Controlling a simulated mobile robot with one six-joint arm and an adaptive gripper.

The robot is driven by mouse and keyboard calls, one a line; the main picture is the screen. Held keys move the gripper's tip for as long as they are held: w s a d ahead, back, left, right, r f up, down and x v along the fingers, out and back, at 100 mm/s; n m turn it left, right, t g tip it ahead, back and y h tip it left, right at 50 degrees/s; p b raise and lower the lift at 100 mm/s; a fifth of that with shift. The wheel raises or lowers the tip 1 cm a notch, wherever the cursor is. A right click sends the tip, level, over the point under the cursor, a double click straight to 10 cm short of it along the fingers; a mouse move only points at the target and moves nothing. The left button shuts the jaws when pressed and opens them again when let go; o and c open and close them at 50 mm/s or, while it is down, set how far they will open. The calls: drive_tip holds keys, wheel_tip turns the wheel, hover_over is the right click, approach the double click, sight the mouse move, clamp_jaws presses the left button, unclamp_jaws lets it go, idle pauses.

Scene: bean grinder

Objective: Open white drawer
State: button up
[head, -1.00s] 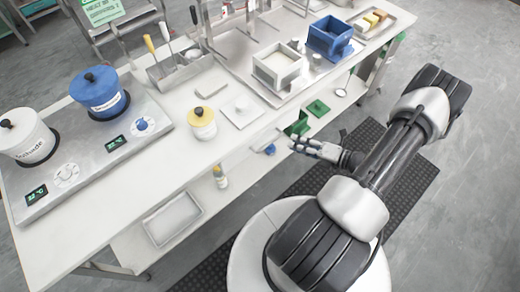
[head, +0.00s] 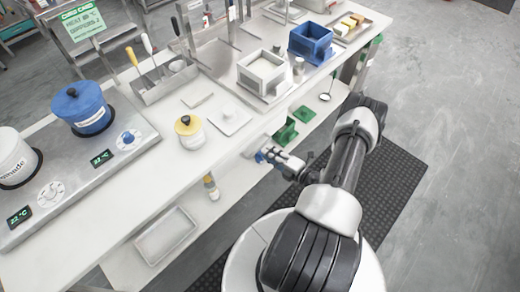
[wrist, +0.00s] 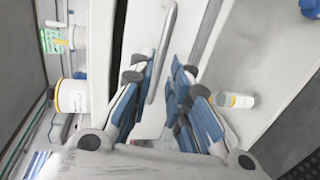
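The white drawer (wrist: 142,35) shows in the wrist view as a pale front panel with a long metal bar handle (wrist: 168,35). My gripper (wrist: 160,66) is open, its blue-padded fingers on either side of the handle's near end. I see no clear closing of the pads on the bar. In the head view my gripper (head: 270,157) is at the worktable's front edge, below the tabletop; the drawer is mostly hidden there. How far the drawer stands out I cannot tell.
The worktable (head: 150,190) carries a yellow-lidded jar (head: 190,138), a blue pot (head: 82,110), a white box (head: 262,72) and a blue box (head: 311,42). A lower shelf holds a tray (head: 166,236), a small bottle (head: 211,187) and green parts (head: 286,132).

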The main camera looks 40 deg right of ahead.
sight(260, 148)
drive_tip(key=b+x, duration=0.1)
drive_tip(key=x, duration=0.5)
drive_tip(key=shift+c, duration=0.2)
clamp_jaws()
drive_tip(key=shift+s+a, duration=0.1)
